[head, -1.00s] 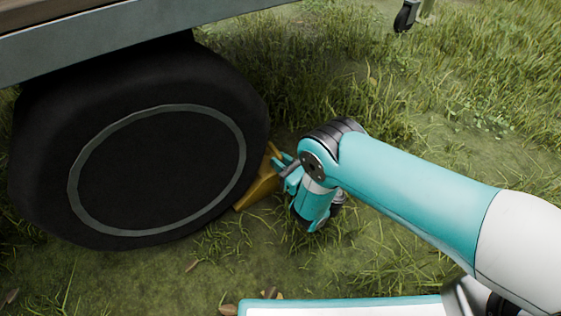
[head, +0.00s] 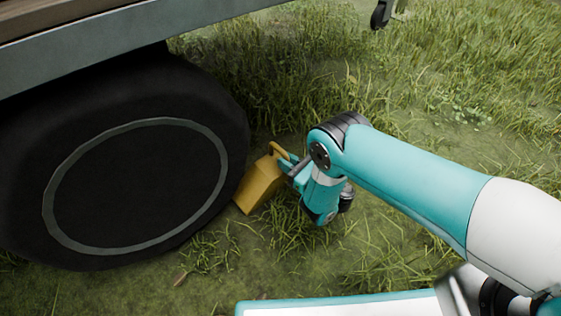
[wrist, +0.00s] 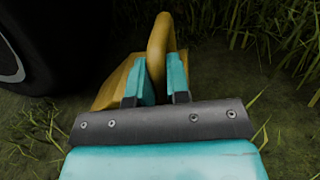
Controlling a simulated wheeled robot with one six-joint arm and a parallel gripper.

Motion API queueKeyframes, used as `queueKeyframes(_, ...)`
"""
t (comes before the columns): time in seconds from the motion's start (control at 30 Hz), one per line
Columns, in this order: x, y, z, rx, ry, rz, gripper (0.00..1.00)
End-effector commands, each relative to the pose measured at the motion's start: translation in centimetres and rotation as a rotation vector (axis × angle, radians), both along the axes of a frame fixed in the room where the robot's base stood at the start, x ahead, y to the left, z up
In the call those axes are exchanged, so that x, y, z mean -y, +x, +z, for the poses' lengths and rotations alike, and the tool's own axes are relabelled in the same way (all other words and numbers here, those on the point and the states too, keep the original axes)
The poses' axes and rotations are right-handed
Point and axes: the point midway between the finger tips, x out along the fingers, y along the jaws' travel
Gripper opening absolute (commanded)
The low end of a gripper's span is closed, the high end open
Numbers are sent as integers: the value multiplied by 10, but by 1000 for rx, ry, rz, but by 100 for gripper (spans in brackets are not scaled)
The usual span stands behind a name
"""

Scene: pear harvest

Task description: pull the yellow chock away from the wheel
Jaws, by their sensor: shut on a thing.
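The yellow chock (head: 258,186) stands on the grass at the right side of the big black wheel (head: 232,140). In the head view its lower left end is close to the tyre; I cannot tell whether they touch. My gripper (head: 287,164) is shut on the chock's looped handle. In the wrist view, my teal fingers (wrist: 159,76) sit on either side of the yellow handle (wrist: 158,42). The chock's body (wrist: 112,87) shows behind and left of the fingers and is partly hidden by them. The wheel (wrist: 50,45) fills the upper left there.
A trailer bed (head: 110,55) overhangs the wheel. A small caster wheel (head: 380,15) stands at the far top right. Grass (head: 440,110) spreads to the right of the wheel, with no large obstacle between wheel and caster.

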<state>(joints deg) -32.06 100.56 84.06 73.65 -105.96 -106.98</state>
Motion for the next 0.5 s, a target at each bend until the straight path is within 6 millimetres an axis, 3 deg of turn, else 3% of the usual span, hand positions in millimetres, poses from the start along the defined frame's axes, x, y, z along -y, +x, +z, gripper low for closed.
queueKeyframes(0.5,8,1,1,1,1,8,0)
